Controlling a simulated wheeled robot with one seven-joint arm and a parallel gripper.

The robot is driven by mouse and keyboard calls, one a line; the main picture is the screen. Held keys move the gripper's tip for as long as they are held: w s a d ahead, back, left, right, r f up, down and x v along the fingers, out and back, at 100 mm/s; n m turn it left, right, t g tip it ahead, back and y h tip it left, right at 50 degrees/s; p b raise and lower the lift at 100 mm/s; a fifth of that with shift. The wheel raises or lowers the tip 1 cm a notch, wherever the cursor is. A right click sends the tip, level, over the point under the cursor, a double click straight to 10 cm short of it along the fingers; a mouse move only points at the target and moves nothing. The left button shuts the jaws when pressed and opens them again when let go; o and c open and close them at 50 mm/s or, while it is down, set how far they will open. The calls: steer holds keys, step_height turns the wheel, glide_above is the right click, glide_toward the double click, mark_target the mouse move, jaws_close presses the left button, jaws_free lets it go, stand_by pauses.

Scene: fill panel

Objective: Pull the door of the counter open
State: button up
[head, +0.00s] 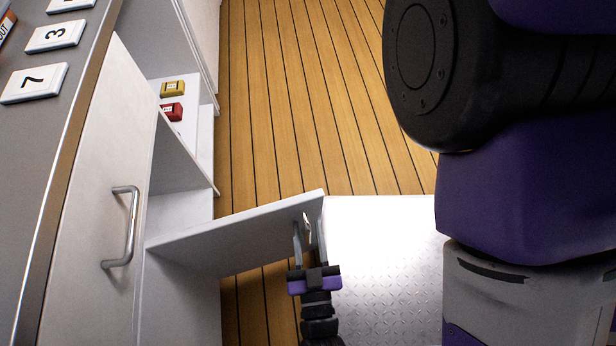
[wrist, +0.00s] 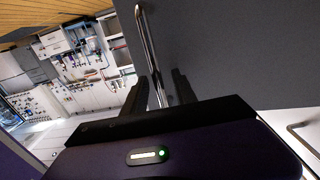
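The counter door (head: 235,232) is a pale panel that stands swung well out from the counter front, with the inside of the counter visible beside it. It shows as a grey surface in the wrist view (wrist: 235,50). Its metal bar handle (head: 307,226) is near the free edge and runs down between my fingers in the wrist view (wrist: 150,45). My gripper (head: 309,232) is at this handle, with one dark finger on each side of it. The fingers stand apart, with a gap beside the bar; the wrist view (wrist: 163,82) shows this too. Contact is not clear.
A closed panel with a bar handle (head: 131,228) is on the counter at left. Yellow (head: 172,88) and red (head: 172,111) boxes sit inside the counter. Numbered tiles (head: 34,83) lie on the countertop. The wooden floor (head: 300,100) beyond the door is clear.

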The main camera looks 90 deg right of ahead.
steer(key=a, duration=0.7)
steer(key=shift+s+a, duration=0.4)
steer(key=shift+s, duration=0.05)
steer(key=shift+a, duration=0.1)
stand_by(0.3)
